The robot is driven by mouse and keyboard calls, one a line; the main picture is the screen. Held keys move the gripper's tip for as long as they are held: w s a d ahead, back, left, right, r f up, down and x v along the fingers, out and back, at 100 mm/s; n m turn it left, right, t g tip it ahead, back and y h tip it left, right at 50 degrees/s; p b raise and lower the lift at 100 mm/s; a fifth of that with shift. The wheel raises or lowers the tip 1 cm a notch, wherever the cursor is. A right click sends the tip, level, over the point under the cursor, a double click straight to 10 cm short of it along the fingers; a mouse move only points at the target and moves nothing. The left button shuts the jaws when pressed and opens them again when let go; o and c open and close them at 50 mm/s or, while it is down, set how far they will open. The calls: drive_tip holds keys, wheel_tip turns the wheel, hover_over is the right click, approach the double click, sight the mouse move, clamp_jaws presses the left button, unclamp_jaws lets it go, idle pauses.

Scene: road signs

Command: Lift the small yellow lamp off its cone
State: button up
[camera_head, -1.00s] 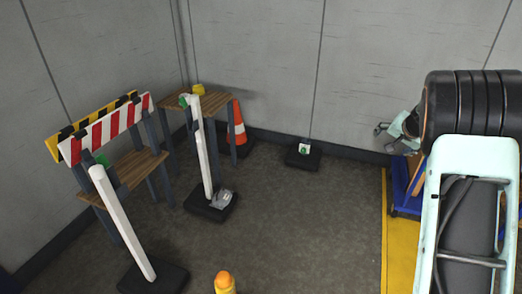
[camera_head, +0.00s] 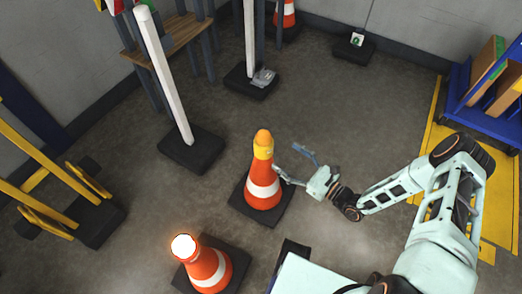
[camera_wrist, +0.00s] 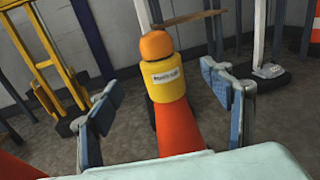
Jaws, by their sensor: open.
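The small yellow lamp (camera_head: 263,144) with an orange dome sits on top of an orange-and-white cone (camera_head: 264,190) with a dark square base. In the wrist view the lamp (camera_wrist: 166,82) has a white label and stands above the orange cone top (camera_wrist: 179,127). My gripper (camera_head: 288,161) is open to the right of the cone in the head view. In the wrist view my gripper (camera_wrist: 167,100) has one blue-padded finger on each side of the lamp and cone top. Gaps show between the fingers and the lamp.
A second cone (camera_head: 209,270) with a lit, glowing top stands nearby at the front. A white post on a black base (camera_head: 190,148) and a yellow frame (camera_head: 48,172) stand to the left. A blue cart (camera_head: 480,110) stands at the right. Grey floor lies behind the cone.

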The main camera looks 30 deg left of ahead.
sight(271, 147)
drive_tip(key=b+x, duration=0.1)
drive_tip(key=x, duration=0.5)
drive_tip(key=b+x, duration=0.1)
drive_tip(key=x, duration=0.3)
drive_tip(key=shift+a+f+b, duration=0.15)
drive_tip(key=shift+f+b, duration=0.1)
drive_tip(key=shift+b, duration=0.05)
drive_tip(key=shift+a+m+t, duration=0.3)
drive_tip(key=shift+a, duration=0.1)
drive_tip(key=shift+w+r, duration=0.1)
drive_tip(key=c, duration=1.5)
